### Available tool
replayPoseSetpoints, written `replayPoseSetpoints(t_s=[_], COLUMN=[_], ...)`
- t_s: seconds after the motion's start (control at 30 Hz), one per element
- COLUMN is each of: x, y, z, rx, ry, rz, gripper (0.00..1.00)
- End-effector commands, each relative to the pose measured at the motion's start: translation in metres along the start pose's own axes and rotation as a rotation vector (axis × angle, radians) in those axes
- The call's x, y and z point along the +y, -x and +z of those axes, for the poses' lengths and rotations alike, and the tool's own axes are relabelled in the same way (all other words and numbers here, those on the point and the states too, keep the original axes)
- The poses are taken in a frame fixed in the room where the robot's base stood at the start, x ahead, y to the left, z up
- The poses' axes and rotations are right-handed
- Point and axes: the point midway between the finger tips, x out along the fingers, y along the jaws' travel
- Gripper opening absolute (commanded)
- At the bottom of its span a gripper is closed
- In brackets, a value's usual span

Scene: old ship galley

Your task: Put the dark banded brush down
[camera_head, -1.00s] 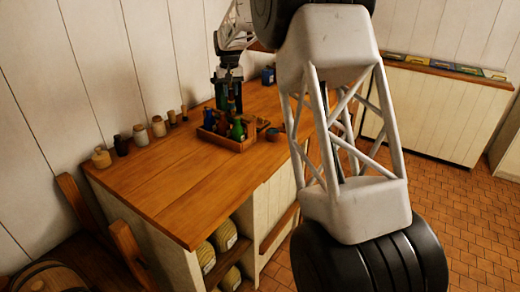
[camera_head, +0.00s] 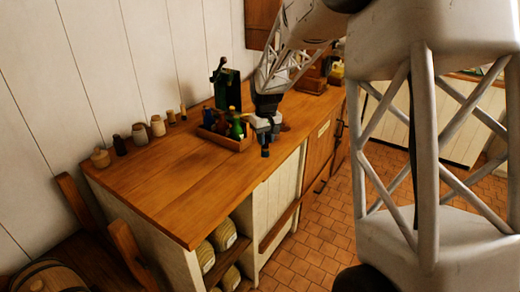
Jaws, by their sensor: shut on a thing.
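My gripper (camera_head: 265,133) is at the end of the lattice arm. It points down near the front edge of the wooden counter (camera_head: 175,190), just right of the bottle crate. It is shut on a small dark thing, which I take for the dark banded brush (camera_head: 265,152). Only a short dark end of it shows below the fingers; its bands cannot be made out. The fingers hide the rest. I cannot tell whether its lower end touches the counter.
The wooden crate (camera_head: 233,144) of bottles stands close left of my gripper. A dark green device (camera_head: 228,90) stands behind it. Several jars, one a pale jar (camera_head: 158,126), line the wall side. The counter's near left part is bare. Casks (camera_head: 223,235) sit on shelves below.

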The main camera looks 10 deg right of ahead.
Motion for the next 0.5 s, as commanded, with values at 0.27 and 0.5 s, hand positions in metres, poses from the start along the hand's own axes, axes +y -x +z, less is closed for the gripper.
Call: replayPoseSetpoints(t_s=[0.27,0.5], x=[0.001,0.001], y=[-0.010,-0.010], z=[0.021,0.021], rx=[0.000,0.000], ry=[0.015,0.016], rz=[0.000,0.000], gripper=[0.03,0.03])
